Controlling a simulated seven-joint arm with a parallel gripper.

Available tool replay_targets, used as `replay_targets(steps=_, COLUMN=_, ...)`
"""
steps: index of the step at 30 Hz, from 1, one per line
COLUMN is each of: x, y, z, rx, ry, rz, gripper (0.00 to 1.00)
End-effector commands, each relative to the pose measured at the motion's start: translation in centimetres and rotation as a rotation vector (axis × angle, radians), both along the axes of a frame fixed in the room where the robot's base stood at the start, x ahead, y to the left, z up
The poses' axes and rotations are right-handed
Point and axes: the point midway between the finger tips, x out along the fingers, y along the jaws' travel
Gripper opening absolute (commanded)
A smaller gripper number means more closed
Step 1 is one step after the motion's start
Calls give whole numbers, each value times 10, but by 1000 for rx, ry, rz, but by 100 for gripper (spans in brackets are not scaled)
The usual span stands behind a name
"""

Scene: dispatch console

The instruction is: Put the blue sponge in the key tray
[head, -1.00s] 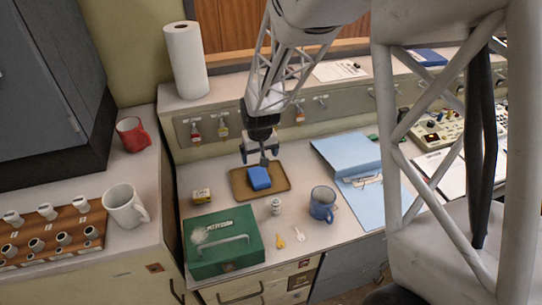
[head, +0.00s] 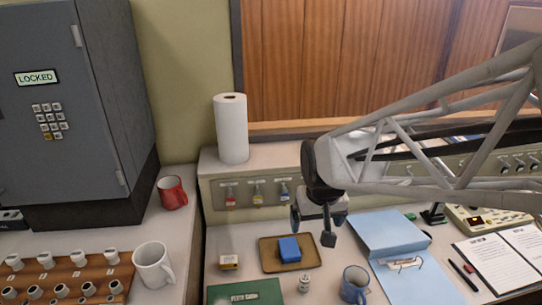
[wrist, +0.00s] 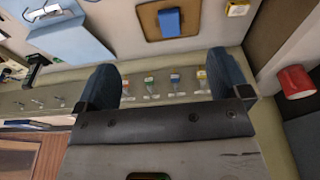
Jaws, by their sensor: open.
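The blue sponge (head: 289,249) lies in the brown key tray (head: 268,264) on the desk. Both also show in the wrist view, the sponge (wrist: 169,22) resting on the tray (wrist: 149,32). My gripper (head: 315,228) is open and empty. In the head view it is raised above and to the right of the tray, clear of the sponge. In the wrist view its two fingers (wrist: 166,78) stand wide apart with nothing between them.
A blue folder (head: 391,235) lies to the right.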

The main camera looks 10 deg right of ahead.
Motion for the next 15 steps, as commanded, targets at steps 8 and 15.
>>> replay_targets(steps=8, x=-72, y=-2, z=36, rx=-1, ry=-28, rz=-14, gripper=94)
replay_targets(steps=15, x=-116, y=-3, z=49, rx=-2, ry=-40, rz=-23, gripper=94)
